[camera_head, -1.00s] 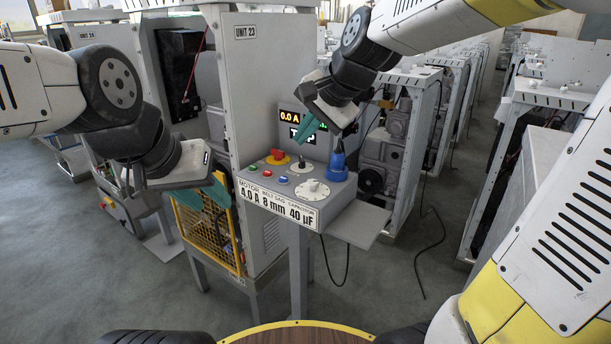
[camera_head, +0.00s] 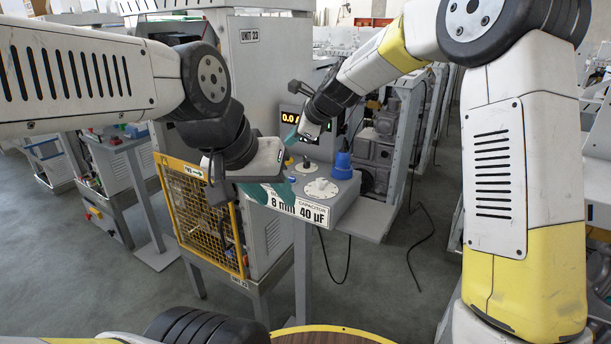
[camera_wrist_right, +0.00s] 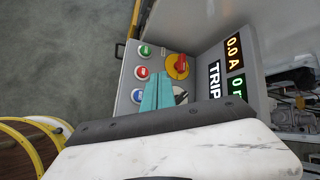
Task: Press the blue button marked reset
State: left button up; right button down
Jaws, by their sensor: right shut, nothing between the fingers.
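The blue button (camera_wrist_right: 138,95) shows in the right wrist view on the grey control panel (camera_wrist_right: 128,72), below the green button (camera_wrist_right: 145,50) and the red button (camera_wrist_right: 142,73). Its lettering is too small to read. My right gripper (camera_wrist_right: 158,93) is shut and empty, its teal fingers just right of the blue button in that view. In the head view my right gripper (camera_head: 292,134) is over the back of the panel.
The panel carries a red knob on a yellow disc (camera_wrist_right: 178,66), a white dial (camera_head: 321,188), a blue plug (camera_head: 342,166) and a display reading TRIP (camera_wrist_right: 215,81). A yellow mesh guard (camera_head: 200,215) stands left. A grey side shelf (camera_head: 366,218) juts out right.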

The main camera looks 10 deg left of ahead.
aim_at(293, 179)
jog(key=shift+f, duration=0.1)
jog(key=shift+f, duration=4.35)
jog(key=shift+f, duration=0.4)
jog(key=shift+f, duration=0.45)
jog(key=shift+r, duration=0.9)
jog(key=shift+r, duration=2.55)
